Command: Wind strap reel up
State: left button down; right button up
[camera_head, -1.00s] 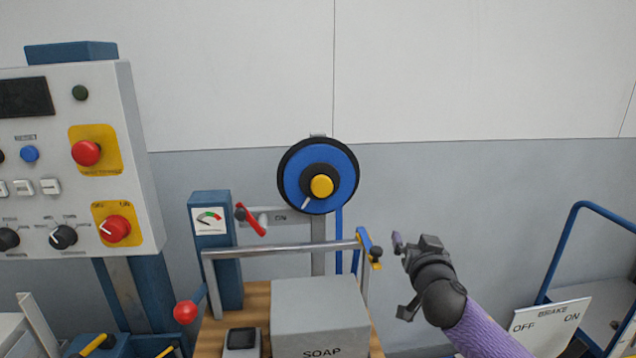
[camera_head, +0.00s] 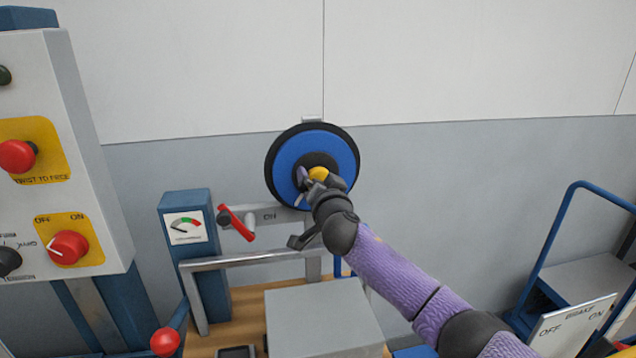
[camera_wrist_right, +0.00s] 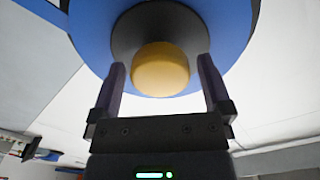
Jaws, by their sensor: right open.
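The strap reel (camera_head: 286,158) is a blue disc with a black rim, mounted on a post against the wall. At its dark hub is a yellow knob (camera_head: 318,173), partly hidden behind my right gripper (camera_head: 311,178). In the right wrist view the yellow knob (camera_wrist_right: 161,69) sits between the two purple fingers of the right gripper (camera_wrist_right: 160,80). The fingers are open, with a gap on each side of the knob. The blue reel (camera_wrist_right: 92,30) fills the top of that view. A blue strap (camera_head: 338,267) hangs below the reel. My left gripper is not in view.
A control panel (camera_head: 88,130) with red knobs stands at the left. Below the reel are a metal rail (camera_head: 240,260), a gauge post (camera_head: 187,215), a red lever (camera_head: 236,223) and a grey box (camera_head: 322,312) on a wooden top. A blue-framed cart (camera_head: 560,240) and brake sign (camera_head: 568,328) are at right.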

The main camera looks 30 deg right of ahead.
jog(key=shift+w+d, duration=0.1)
jog(key=shift+w, duration=0.4)
grip_shut()
